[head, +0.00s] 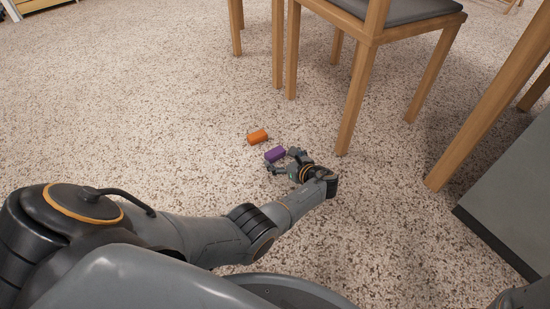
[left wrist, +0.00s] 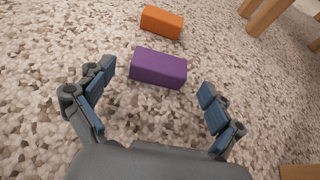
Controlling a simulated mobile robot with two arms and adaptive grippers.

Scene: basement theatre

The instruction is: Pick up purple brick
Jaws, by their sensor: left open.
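The purple brick (head: 275,154) lies on the speckled carpet near the middle of the head view. In the left wrist view the purple brick (left wrist: 158,68) lies just ahead of the fingertips, roughly centred between them. My left gripper (head: 283,163) is open and low over the carpet, close to the brick. In the left wrist view its two fingers (left wrist: 157,78) are spread wide with nothing between them but carpet at their base. I cannot tell from these frames whether a fingertip touches the brick. My right gripper is not seen.
An orange brick (head: 257,137) lies just beyond the purple one. Wooden chair legs (head: 359,100) stand to the right and behind. A grey box-like piece (head: 515,200) is at the far right. The carpet to the left is clear.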

